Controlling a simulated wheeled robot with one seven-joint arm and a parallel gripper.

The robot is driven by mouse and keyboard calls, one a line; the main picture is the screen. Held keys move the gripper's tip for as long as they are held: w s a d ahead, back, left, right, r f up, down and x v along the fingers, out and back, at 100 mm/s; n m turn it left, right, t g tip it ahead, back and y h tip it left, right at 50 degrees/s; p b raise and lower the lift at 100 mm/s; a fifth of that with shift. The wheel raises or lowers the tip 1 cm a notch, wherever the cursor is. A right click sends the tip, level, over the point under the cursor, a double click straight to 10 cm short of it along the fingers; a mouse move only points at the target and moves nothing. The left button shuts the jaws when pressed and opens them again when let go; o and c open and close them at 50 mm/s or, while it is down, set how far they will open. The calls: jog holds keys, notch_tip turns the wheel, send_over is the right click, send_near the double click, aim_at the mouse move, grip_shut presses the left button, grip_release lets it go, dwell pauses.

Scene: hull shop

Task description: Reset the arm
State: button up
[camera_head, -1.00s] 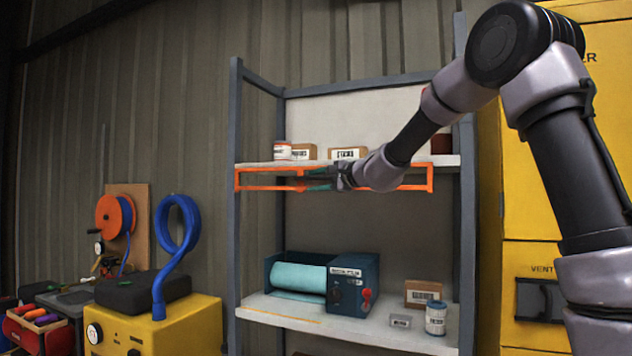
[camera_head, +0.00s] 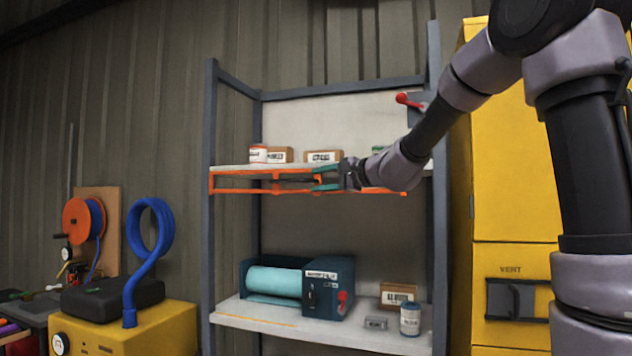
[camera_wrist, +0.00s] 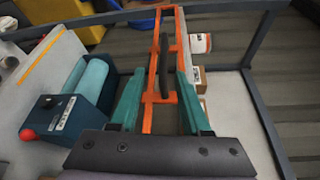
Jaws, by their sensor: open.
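My arm reaches in from the right in the head view. My gripper (camera_head: 326,178) is at the front of the rack's upper shelf, beside an orange frame (camera_head: 240,191) with a dark grip. In the wrist view my gripper (camera_wrist: 160,108) shows two teal fingers spread apart. The orange frame (camera_wrist: 166,30) with its dark grip (camera_wrist: 164,66) runs between and beyond the fingers. The fingers do not appear closed on it; whether they touch it I cannot tell.
The grey rack (camera_head: 212,230) holds cans and boxes (camera_head: 324,156) above. Below are a blue machine with a teal roll (camera_head: 274,281), a box and a can (camera_head: 410,319). A yellow cabinet (camera_head: 510,190) stands right. A yellow unit (camera_head: 150,325) with a blue hose (camera_head: 148,232) stands left.

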jog(key=s+d+f+n+g+h, duration=0.1)
jog(key=s+d+f+n+h, duration=0.1)
jog(key=s+d, duration=0.5)
jog(key=s+d+f+n+g+h, duration=0.1)
jog(key=s+d+f+h, duration=0.4)
jog(key=s, duration=0.7)
jog(key=s+d+f+n+g+h, duration=0.2)
jog(key=s+d+f, duration=0.4)
jog(key=s+d, duration=0.3)
jog(key=shift+s+d+f+n+h, duration=0.2)
jog(key=shift+s+f+n+h, duration=0.15)
jog(key=shift+s+n+h, duration=0.4)
